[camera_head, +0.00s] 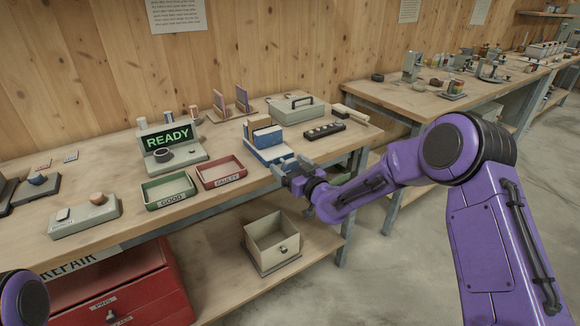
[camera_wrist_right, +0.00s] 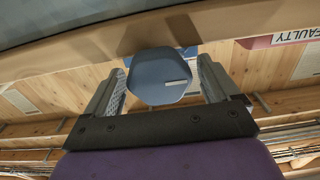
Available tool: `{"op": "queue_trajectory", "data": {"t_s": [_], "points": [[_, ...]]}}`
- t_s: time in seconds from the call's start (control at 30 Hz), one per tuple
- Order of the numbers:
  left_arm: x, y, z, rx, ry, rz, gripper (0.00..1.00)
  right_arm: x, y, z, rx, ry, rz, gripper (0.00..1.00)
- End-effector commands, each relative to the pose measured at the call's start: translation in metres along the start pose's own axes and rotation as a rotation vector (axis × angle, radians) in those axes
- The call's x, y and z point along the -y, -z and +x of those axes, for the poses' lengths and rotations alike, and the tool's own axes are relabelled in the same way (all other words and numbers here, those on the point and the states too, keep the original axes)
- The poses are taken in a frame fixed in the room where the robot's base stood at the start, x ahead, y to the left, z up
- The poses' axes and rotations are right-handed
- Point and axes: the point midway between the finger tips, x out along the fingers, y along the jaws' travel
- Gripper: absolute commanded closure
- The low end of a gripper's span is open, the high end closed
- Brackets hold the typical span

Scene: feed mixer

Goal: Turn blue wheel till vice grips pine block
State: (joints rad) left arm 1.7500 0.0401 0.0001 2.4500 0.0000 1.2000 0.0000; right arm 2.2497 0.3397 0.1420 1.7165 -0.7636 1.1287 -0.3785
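The blue vice (camera_head: 268,154) stands at the front edge of the bench, with a wooden block (camera_head: 264,136), seemingly the pine block, upright in its top. I cannot tell whether the jaws touch the block. My right gripper (camera_head: 291,172) is at the vice's front and hides the wheel in the head view. In the right wrist view the blue wheel (camera_wrist_right: 158,76), with a pale mark on its face, sits between the two fingers of the right gripper (camera_wrist_right: 162,82). The fingers stand apart on either side of it, with narrow gaps. My left gripper is out of view.
A red FAULTY tray (camera_head: 221,171) and a green GOOD tray (camera_head: 168,191) lie left of the vice. A READY display (camera_head: 168,141) stands behind them. A dark slotted strip (camera_head: 324,131) and a grey box (camera_head: 295,110) lie behind right. An open bin (camera_head: 272,243) sits on the lower shelf.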

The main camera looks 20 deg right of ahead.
Motion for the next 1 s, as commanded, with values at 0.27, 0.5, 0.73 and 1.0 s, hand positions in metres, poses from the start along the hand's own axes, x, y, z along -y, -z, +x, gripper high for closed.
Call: {"op": "queue_trajectory", "data": {"t_s": [0.27, 0.5, 0.73, 1.0], "points": [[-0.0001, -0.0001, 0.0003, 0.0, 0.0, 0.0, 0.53, -0.0001, 0.0, -0.0002, 0.0, 0.0, 0.008, 0.62], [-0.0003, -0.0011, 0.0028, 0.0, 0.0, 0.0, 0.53, -0.0011, 0.0, -0.0002, -0.001, 0.0, 0.193, 0.62], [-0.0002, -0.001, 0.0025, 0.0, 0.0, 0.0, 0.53, -0.0011, 0.0003, -0.0002, -0.001, 0.0, 0.203, 0.62], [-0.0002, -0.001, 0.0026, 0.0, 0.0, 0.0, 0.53, -0.0015, -0.0001, -0.0005, 0.0, -0.001, 0.201, 0.1]]}}
